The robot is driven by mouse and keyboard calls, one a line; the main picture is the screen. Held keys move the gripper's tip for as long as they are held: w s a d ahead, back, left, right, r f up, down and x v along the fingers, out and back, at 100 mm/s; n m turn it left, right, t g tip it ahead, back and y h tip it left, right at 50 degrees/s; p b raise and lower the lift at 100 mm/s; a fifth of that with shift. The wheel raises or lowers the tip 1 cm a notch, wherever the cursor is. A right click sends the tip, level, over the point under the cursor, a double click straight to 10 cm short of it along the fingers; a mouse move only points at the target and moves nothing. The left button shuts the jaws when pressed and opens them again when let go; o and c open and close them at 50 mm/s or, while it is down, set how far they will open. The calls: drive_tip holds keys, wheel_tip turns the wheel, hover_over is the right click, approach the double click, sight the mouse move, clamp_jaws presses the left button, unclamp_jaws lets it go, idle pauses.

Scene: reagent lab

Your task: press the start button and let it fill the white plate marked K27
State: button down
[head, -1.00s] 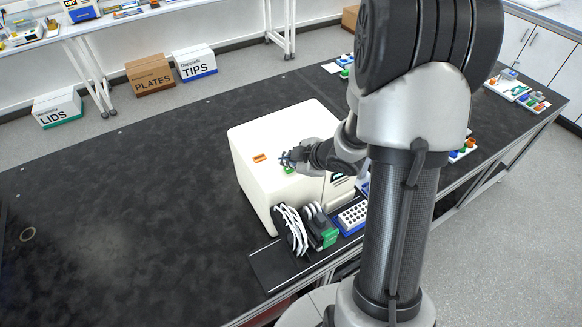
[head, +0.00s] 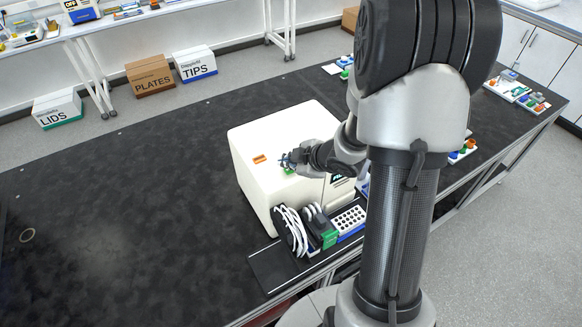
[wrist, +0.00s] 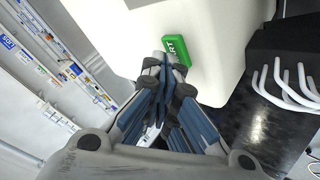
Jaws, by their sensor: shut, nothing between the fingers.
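The white machine (head: 262,190) stands on the dark bench. Its green button (head: 289,170) is on top; in the wrist view the green block (wrist: 176,50) shows the letters "RT", the rest of the word hidden. My gripper (head: 286,160) is shut and empty, its tips at the button. In the wrist view the closed fingertips (wrist: 160,62) overlap the button's near left edge; whether they press it I cannot tell. A white plate with dark wells (head: 348,221) sits on a blue base at the machine's front. No K27 mark is readable.
A green and dark unit with white tubing (head: 292,229) stands at the machine's front left. The bench at left is clear. Small colored racks (head: 463,151) lie to the right.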

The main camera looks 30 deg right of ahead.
sight(289, 171)
drive_tip(key=shift+r+p, duration=0.45)
drive_tip(key=shift+r, duration=0.25)
wheel_tip(289, 171, up, 5)
drive_tip(key=p, duration=0.5)
